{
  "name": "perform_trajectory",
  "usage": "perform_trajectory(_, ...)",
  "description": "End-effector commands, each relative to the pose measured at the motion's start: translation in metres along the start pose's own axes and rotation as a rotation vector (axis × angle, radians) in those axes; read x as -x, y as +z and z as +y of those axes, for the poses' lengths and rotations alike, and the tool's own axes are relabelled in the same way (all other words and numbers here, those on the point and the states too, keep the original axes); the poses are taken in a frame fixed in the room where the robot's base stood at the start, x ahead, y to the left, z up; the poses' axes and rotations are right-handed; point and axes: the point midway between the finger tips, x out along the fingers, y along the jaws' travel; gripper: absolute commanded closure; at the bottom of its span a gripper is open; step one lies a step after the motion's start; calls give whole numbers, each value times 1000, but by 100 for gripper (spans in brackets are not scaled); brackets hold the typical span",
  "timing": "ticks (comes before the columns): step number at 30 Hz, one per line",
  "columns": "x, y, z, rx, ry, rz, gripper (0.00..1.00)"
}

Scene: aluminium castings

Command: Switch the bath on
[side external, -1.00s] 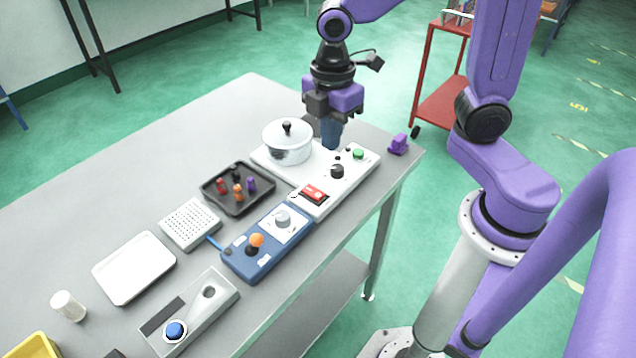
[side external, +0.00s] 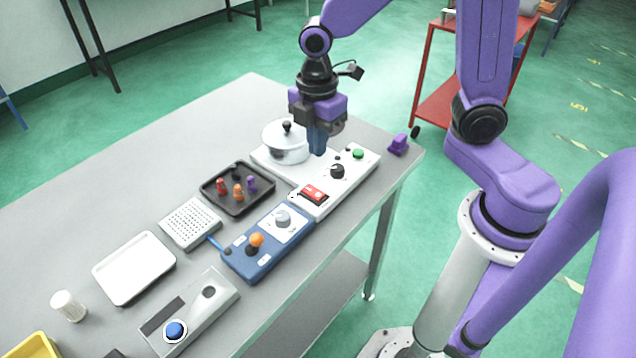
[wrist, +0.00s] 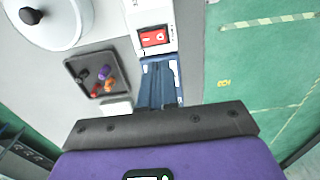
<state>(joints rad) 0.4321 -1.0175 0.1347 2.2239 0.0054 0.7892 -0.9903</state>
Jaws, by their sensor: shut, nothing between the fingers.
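The bath is a white unit (side external: 341,181) with a lidded silver pot (side external: 285,146) at its back left. A red rocker switch (side external: 314,193) sits at its near end; it also shows in the wrist view (wrist: 153,38), with white marks on it. I cannot tell which side is pressed. A black knob (side external: 337,171) and a green button (side external: 358,153) are on the same panel. My gripper (side external: 318,151) is shut and empty, above the bath between pot and knob, apart from the switch. Its fingers (wrist: 160,75) show below the switch in the wrist view.
A blue control box (side external: 268,243) with an orange-topped lever lies in front of the bath. A dark tray (side external: 238,205) with small coloured pegs is left of it. A grey box with a blue button (side external: 175,330) stands nearer. A purple block (side external: 398,144) is at the right.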

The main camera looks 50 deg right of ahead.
Motion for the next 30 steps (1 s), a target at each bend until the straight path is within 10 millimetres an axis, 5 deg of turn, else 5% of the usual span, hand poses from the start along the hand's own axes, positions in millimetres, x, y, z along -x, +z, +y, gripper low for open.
perform_trajectory(18,-96,1,-1,-2,-3,-2,100)
perform_trajectory(30,-114,0,0,-2,1,1,100)
